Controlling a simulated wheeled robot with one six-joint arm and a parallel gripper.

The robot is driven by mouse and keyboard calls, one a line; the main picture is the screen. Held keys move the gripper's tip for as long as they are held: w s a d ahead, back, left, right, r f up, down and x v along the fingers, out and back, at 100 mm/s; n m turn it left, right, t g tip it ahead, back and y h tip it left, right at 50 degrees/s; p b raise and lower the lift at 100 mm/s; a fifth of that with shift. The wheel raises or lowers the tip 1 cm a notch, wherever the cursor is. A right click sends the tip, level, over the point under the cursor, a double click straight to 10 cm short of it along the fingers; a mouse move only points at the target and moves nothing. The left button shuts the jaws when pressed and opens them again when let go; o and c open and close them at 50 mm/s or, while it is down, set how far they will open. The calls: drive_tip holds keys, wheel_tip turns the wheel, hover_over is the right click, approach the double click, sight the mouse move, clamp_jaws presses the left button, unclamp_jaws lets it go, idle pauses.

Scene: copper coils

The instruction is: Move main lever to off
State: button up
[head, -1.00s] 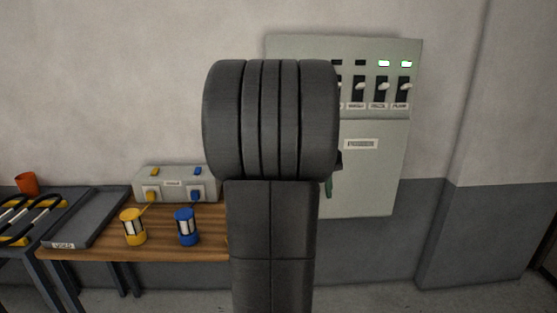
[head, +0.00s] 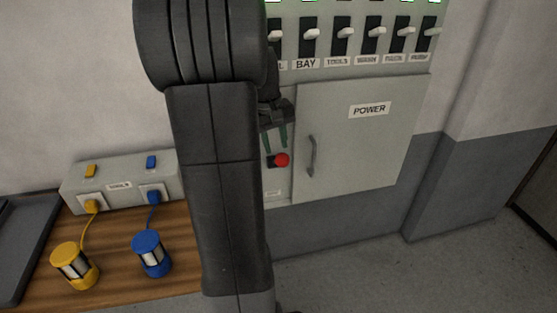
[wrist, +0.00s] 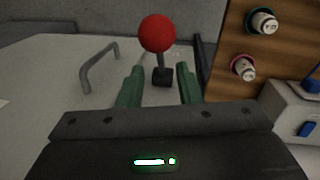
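The main lever, a red ball knob (head: 282,160) on a short dark stem, stands out from the lower left part of the grey power cabinet (head: 350,150). The red knob also shows in the wrist view (wrist: 157,33), beyond and roughly between the fingertips. My gripper (head: 275,137) has two green fingers, spread apart with nothing between them, just above and beside the knob in the head view. It also shows in the wrist view (wrist: 158,75). My arm hides the cabinet's left edge. I cannot read a label for the lever.
A row of small switches (head: 343,38) with labels runs along the cabinet top. The cabinet door has a handle (head: 311,157).

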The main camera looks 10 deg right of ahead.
drive_tip(key=f, duration=0.4)
drive_tip(key=d+f, duration=0.1)
drive_tip(key=f, duration=0.1)
drive_tip(key=shift+f, duration=0.3)
clamp_jaws()
